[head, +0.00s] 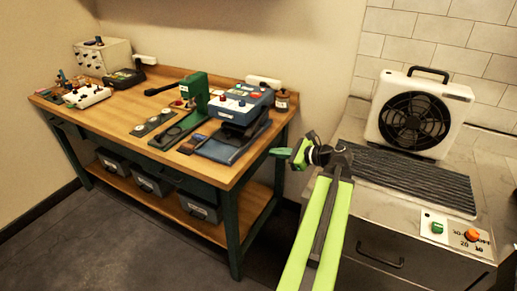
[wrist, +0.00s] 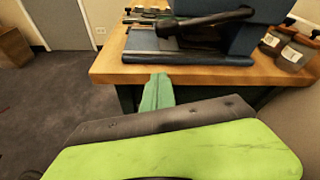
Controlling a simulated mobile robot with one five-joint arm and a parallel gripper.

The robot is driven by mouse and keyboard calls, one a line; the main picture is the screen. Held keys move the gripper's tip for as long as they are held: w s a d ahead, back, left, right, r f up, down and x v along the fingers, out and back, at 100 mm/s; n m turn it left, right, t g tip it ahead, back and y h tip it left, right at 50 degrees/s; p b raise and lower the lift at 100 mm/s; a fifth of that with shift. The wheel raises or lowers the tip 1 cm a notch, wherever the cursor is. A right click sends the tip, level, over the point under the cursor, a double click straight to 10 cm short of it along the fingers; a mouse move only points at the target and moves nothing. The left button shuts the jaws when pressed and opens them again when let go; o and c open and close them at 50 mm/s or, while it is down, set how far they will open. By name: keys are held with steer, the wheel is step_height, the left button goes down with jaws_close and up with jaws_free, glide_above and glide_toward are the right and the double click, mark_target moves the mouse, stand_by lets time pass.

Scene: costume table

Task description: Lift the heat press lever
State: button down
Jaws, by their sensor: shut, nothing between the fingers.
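The blue heat press (head: 240,104) stands at the right end of the wooden table, on a dark base. In the wrist view, the heat press (wrist: 262,28) is at the top, and a dark bar that looks like its lever (wrist: 205,20) lies across its front, low and nearly level. My gripper (head: 281,152) is shut and empty, just off the table's right end, to the right of the press and apart from it. In the wrist view, my green gripper (wrist: 156,92) points toward the table edge below the press. The lever is hard to make out in the head view.
A green hand press (head: 195,92) with a black handle stands left of the heat press. Bottles (wrist: 292,48) stand right of it. The wooden table edge (wrist: 110,74) lies ahead of my gripper. A white fan unit (head: 418,112) stands on the right counter.

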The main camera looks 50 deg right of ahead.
steer(key=b+x, duration=0.1)
steer(key=x, duration=0.2)
steer(key=b+x, duration=0.1)
steer(key=x, duration=0.2)
steer(key=d+b+x, duration=0.1)
steer(key=x, duration=0.2)
steer(key=shift+w+a+f+b, duration=0.1)
steer(key=shift+w+f+b, duration=0.15)
steer(key=shift+f+b, duration=0.1)
steer(key=r+p, duration=0.3)
steer(key=a+r+p, duration=0.1)
steer(key=shift+s+r, duration=0.2)
steer(key=shift+s, duration=0.1)
